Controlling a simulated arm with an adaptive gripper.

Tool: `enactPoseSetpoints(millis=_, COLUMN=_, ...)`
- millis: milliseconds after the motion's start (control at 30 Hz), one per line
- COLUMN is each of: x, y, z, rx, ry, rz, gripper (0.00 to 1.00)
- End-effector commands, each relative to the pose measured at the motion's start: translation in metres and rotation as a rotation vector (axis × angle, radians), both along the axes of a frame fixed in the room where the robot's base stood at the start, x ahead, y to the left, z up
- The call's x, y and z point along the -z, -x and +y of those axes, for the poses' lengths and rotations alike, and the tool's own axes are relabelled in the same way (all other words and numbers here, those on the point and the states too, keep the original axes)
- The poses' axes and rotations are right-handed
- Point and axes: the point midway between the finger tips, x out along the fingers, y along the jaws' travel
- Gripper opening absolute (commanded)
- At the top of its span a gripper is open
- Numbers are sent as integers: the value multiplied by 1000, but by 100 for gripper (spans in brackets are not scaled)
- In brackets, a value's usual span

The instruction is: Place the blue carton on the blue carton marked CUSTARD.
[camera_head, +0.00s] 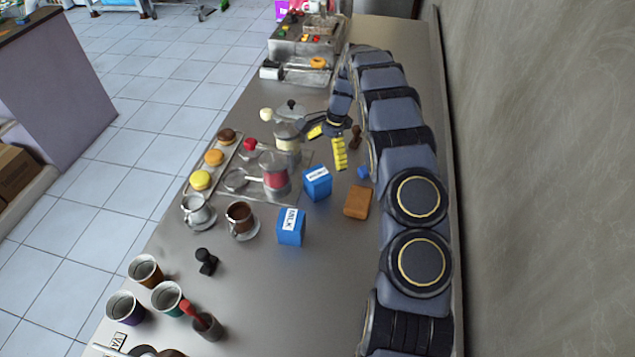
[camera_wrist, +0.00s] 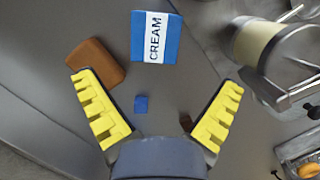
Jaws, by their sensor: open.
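A blue carton with a white label reading CREAM (camera_wrist: 138,48) stands upright on the counter; in the head view this carton (camera_head: 318,188) is near the middle, its label too small to read. A second blue carton, labelled MILK (camera_head: 290,234), stands nearer the camera and a little left. I see no label reading CUSTARD. A small blue cube (camera_head: 363,172) lies right of the CREAM carton, and the cube shows in the wrist view (camera_wrist: 140,103). My gripper (camera_head: 324,151) is open and empty above the counter, beyond the CREAM carton; its yellow fingers (camera_wrist: 158,82) are spread apart.
A brown block (camera_head: 357,203) lies right of the cartons. Glass jars (camera_head: 275,180), a cup of brown contents (camera_head: 240,217) and a pastry tray (camera_head: 226,161) stand left. A black stamp-like object (camera_head: 206,261) and several paper cups (camera_head: 145,270) are nearer. The counter (camera_head: 295,305) is bare in front of the MILK carton.

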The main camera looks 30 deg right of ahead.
Motion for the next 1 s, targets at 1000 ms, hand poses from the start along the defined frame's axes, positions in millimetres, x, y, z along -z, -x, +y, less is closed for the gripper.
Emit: enactPoseSetpoints(millis=1000, x=72, y=7, z=33, rx=1, ry=-23, rz=-4, gripper=71)
